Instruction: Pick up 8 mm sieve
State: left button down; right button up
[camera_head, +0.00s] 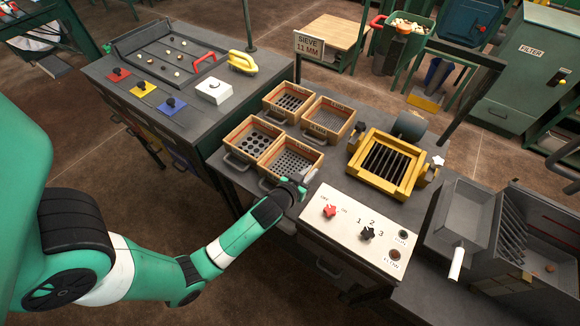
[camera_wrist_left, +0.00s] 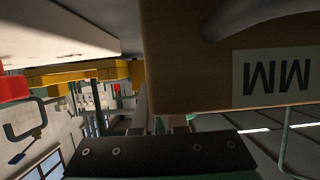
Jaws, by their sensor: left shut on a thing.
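Four wooden-framed sieves sit in a two-by-two group on the grey bench. The front right sieve (camera_head: 290,158) has a plate of small round holes. My left gripper (camera_head: 302,182) is at its near right corner, shut on the sieve, seemingly at its grey handle; the fingers are hardly visible. In the left wrist view the sieve's wooden side (camera_wrist_left: 190,60) is very close, with an upside-down label ending in "MM"; its number is out of view. The other sieves are the front left (camera_head: 252,140), back left (camera_head: 289,102) and back right (camera_head: 328,119). My right gripper is not in view.
A yellow sieve shaker (camera_head: 385,165) stands to the right. A white control panel (camera_head: 350,228) with red and black knobs lies just right of my gripper. A sign (camera_head: 309,46) reads "SIEVE 11 MM".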

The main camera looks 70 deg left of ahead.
pick_arm(q)
notch_tip(320, 180, up, 10)
jog(key=p, duration=0.4)
jog(key=shift+p, duration=0.3)
